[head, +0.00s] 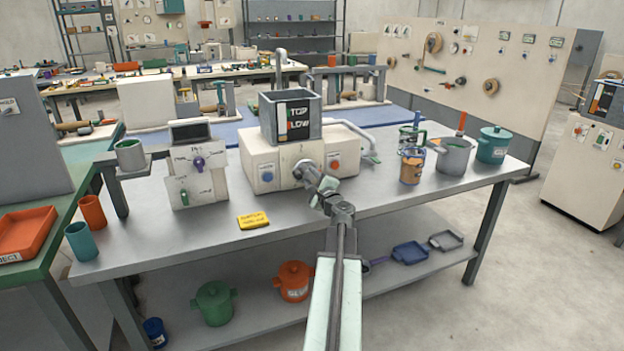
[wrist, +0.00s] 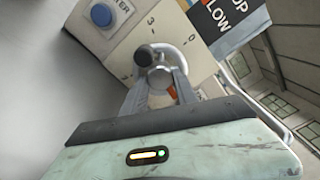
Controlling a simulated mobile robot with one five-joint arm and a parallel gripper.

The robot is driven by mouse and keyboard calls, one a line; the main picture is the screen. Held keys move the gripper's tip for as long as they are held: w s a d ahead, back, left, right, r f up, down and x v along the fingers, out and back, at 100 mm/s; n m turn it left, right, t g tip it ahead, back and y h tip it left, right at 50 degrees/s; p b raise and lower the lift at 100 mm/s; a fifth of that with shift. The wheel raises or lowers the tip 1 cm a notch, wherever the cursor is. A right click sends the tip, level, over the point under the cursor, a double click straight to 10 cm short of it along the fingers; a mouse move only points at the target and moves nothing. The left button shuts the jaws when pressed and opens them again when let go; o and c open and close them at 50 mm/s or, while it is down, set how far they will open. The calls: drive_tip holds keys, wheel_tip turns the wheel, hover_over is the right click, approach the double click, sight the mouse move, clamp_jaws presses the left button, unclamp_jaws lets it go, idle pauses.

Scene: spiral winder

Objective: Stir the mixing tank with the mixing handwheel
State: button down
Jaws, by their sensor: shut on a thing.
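The mixing machine is a cream box with a dark-walled square tank (head: 290,118) on top, on the metal table. The tank's contents are not visible. The grey mixing handwheel (head: 308,172) is on the box's front, partly covered by my gripper (head: 324,190). In the wrist view the handwheel (wrist: 178,52) has a round knob, with a marked scale on the cream panel behind it. The tank (wrist: 228,20) shows tilted at the upper right there.
A blue button (head: 265,172) and an orange-red button (head: 335,165) flank the handwheel. A yellow tag (head: 253,220) lies on the table in front. A cream control box (head: 195,178) stands left; cups and pots (head: 453,155) stand right. The front table strip is mostly clear.

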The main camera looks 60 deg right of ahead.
drive_tip(key=c, duration=1)
unclamp_jaws()
drive_tip(key=shift+o, duration=0.2)
drive_tip(key=shift+s, duration=0.1)
drive_tip(key=v, duration=0.8)
